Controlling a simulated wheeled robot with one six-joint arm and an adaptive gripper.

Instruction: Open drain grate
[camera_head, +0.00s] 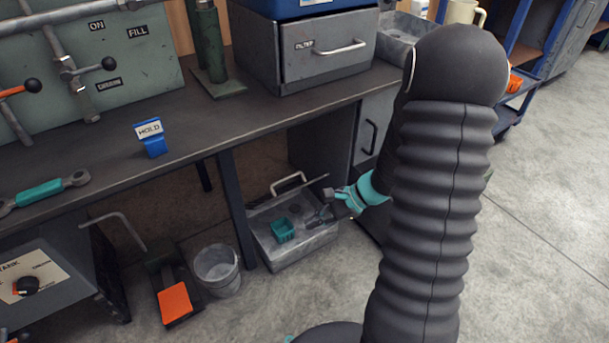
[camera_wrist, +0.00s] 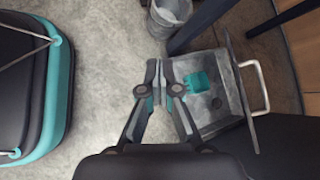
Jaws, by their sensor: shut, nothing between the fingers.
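The drain is a grey, open-topped metal basin (camera_head: 318,242) on the floor under the workbench. A thin plate, apparently its grate (camera_wrist: 236,88), stands raised on edge along the basin's back side, with a pale bar handle (camera_wrist: 262,88) on its far face. The handle also shows in the head view (camera_head: 288,183). A teal cup-like piece (camera_head: 283,230) sits inside the basin. My gripper (camera_wrist: 160,76) is shut and empty; in the wrist view its tips lie beside the basin (camera_wrist: 217,123), apart from the plate. In the head view my gripper (camera_head: 328,205) is small and partly blurred against the basin.
A metal bucket (camera_head: 218,270) stands left of the basin, with an orange pedal (camera_head: 174,302) farther left. A bench leg (camera_head: 238,212) rises close to the basin's left side. The workbench (camera_head: 215,128) overhangs. Open concrete floor (camera_head: 540,240) lies right.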

